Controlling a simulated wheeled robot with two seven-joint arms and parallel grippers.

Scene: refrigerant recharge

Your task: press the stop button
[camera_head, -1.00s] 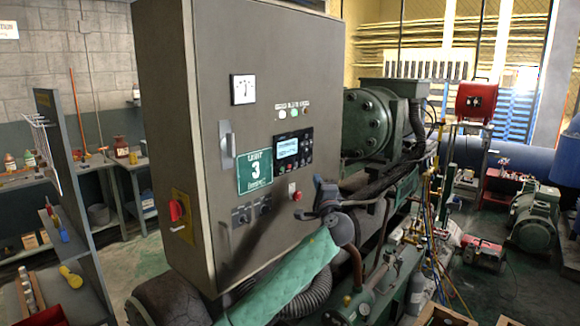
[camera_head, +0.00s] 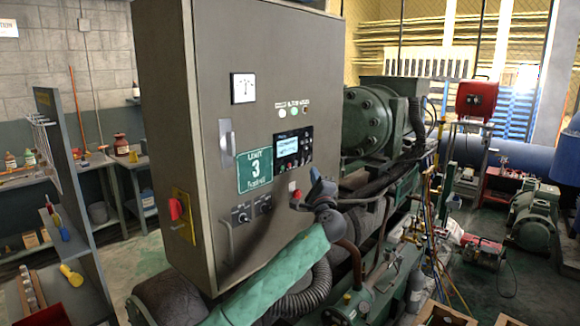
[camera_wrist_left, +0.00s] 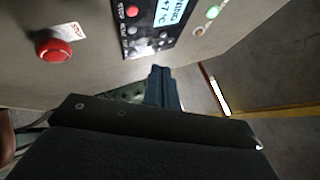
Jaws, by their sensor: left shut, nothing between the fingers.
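A grey control cabinet (camera_head: 235,110) fills the middle of the head view. A red mushroom button sits on its front, low and right, below the display panel (camera_head: 292,147). The red button (camera_wrist_left: 54,50) shows large in the left wrist view, beside a small pale label. A smaller red button (camera_wrist_left: 132,11) is on the display panel; I cannot read its label. My left gripper (camera_head: 314,177) is shut and empty, in front of the cabinet and just right of the mushroom button. Its fingertips (camera_wrist_left: 162,72) point toward the cabinet face, below the panel. My right gripper is out of view.
A red rotary switch (camera_head: 175,209) is on the cabinet's left side. Pipes, hoses and a green compressor (camera_head: 368,122) stand behind and right of the cabinet. A shelf rack (camera_head: 62,175) with tools is at left. Open floor lies between rack and cabinet.

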